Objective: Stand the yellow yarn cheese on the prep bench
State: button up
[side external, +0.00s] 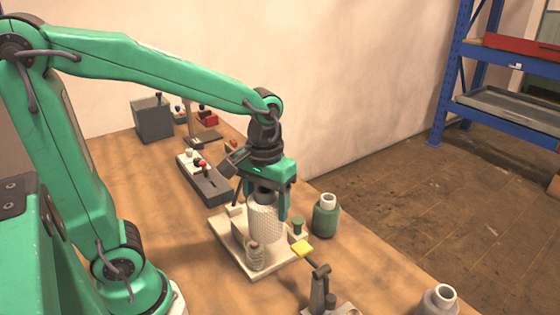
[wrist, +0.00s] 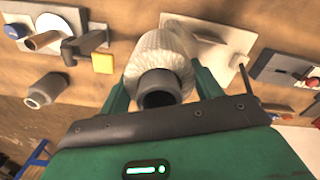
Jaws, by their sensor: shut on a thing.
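My gripper (side external: 263,207) points down and is shut around a pale cream-white, textured yarn package (side external: 265,225) with a dark grey core. The package also shows between the green fingers in the wrist view (wrist: 160,48). It looks upright, over a pale base plate (side external: 228,243); I cannot tell whether it touches the plate. I see no clearly yellow yarn package. A small yellow block (side external: 301,249) lies to the right of the plate and also shows in the wrist view (wrist: 103,63). The wooden bench (side external: 135,195) lies under everything.
A green yarn package (side external: 325,218) with a white core stands right of my gripper. A grey one (side external: 439,300) is at the lower right. A lever fixture (side external: 320,290) stands in front. A switch box (side external: 204,178) and grey box (side external: 152,120) are behind. The bench's left is clear.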

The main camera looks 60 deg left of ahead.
jog(key=w+a+f, duration=0.2)
jog(key=w+a, duration=0.6)
jog(key=w, duration=0.3)
jog(key=w+a+f, duration=0.1)
jog(key=w+a, duration=0.7)
jog(key=w, duration=0.3)
jog(key=shift+s+f, duration=0.2)
jog(key=shift+f, duration=4.8)
jog(key=shift+f, duration=0.2)
jog(key=o, duration=1.2)
jog(key=shift+c, duration=0.2)
jog(key=shift+r, duration=0.15)
notch_tip(320, 180, up, 12)
